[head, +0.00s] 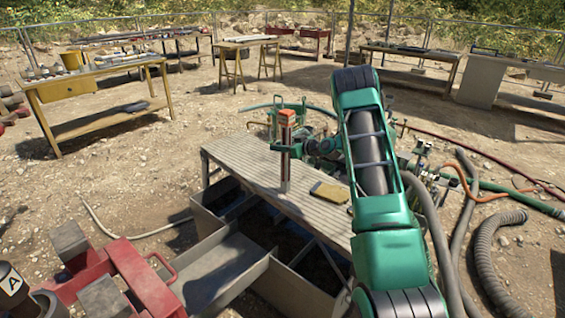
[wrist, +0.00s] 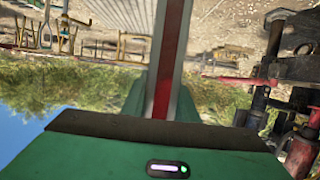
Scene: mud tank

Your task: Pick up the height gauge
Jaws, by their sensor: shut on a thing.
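The height gauge (head: 286,170) is a slim grey upright column with an orange-red block at its top. It stands upright over the slatted metal bench top (head: 240,160); I cannot tell whether its lower end touches the boards. My green gripper (head: 287,149) comes in from the right and is shut on the column, below the orange block. In the wrist view the gauge (wrist: 168,60) is a grey bar with a red stripe, between the green fingers of my gripper (wrist: 163,108). The finger contact is partly hidden.
A tan, flat object (head: 329,192) lies on the bench top right of the gauge. Green pipework (head: 300,110) and hoses (head: 485,250) crowd behind and to the right. An open metal tank (head: 225,270) lies in front. A yellow table (head: 95,90) stands back left.

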